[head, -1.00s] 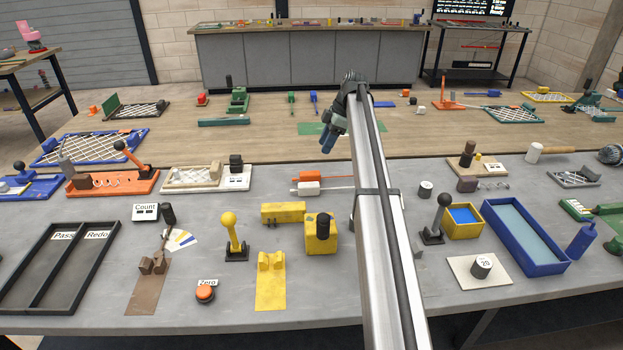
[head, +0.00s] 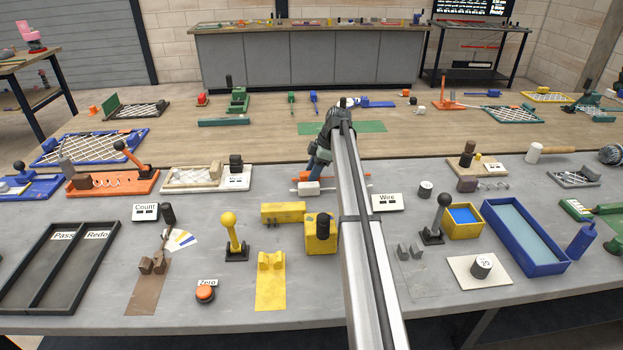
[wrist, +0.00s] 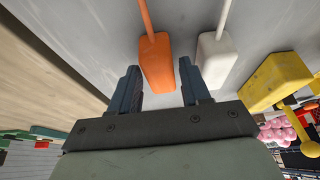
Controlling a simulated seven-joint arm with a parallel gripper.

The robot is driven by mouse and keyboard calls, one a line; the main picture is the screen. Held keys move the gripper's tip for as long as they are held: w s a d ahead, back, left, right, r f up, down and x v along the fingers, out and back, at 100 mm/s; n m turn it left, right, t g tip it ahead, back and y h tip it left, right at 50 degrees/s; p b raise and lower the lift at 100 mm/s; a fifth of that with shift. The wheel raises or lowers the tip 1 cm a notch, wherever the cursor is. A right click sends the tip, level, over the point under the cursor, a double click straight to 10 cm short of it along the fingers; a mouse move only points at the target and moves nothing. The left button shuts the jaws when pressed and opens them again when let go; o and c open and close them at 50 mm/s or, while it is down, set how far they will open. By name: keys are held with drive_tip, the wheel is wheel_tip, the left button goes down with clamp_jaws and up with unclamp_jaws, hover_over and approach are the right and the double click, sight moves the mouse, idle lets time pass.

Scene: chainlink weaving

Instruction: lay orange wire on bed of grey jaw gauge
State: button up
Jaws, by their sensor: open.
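The orange wire lies on the grey bench; its orange block end (wrist: 157,65) shows in the wrist view, with a thin rod running from it. My gripper (wrist: 159,67) is open, its two fingers on either side of this block, no grip visible.
The white wire's block (wrist: 214,62) lies close beside the orange one. A yellow block (head: 283,212) and a yellow box (head: 320,237) stand in front. The Wire display (head: 387,202) and a yellow jaw gauge (head: 271,290) flank my arm.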

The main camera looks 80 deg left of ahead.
drive_tip(key=shift+s+f, duration=0.25)
drive_tip(key=shift+f, duration=0.45)
drive_tip(key=c, duration=0.8)
drive_tip(key=shift+r, duration=0.1)
